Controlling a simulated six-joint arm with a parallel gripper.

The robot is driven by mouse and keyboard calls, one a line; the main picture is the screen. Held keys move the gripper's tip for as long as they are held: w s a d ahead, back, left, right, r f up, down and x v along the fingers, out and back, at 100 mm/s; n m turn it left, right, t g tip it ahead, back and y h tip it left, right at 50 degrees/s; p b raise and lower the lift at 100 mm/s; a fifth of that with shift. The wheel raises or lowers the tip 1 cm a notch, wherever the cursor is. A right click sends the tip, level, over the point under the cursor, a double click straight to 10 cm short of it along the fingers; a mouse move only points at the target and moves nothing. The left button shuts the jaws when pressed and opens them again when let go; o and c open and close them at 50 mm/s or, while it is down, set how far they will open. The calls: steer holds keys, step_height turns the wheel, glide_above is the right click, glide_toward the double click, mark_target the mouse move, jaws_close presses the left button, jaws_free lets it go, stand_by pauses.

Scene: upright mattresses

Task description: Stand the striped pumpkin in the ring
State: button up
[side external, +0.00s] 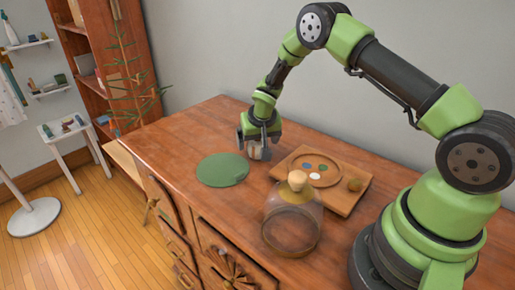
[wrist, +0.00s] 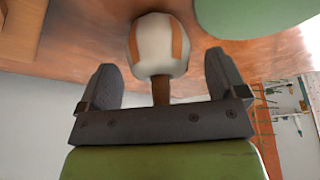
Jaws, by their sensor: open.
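The striped pumpkin (wrist: 160,45) is white with orange-brown stripes, and its brown stem (wrist: 160,90) points toward my palm in the wrist view. In the side view the pumpkin (side external: 256,153) is small and partly hidden by my fingers, at or just above the dresser top. My gripper (side external: 258,140) points down over it. In the wrist view my gripper (wrist: 162,68) is open, one finger on each side of the pumpkin, with gaps visible.
A flat green disc (side external: 222,170) lies left of my gripper and also shows in the wrist view (wrist: 245,15). A glass dome with a wooden knob (side external: 297,181) stands in front of the board. The dresser's left is clear.

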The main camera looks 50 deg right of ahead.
steer(key=c, duration=1.2)
step_height(320, 180, up, 9)
steer(key=shift+r, duration=0.1)
steer(key=shift+s+r, duration=0.15)
steer(key=shift+r, duration=0.15)
steer(key=m, duration=0.1)
steer(key=m+g+h, duration=0.1)
steer(key=m+g, duration=0.5)
steer(key=m, duration=1.1)
glide_above(315, 170)
step_height(315, 170, down, 2)
steer(key=shift+f, duration=2.45)
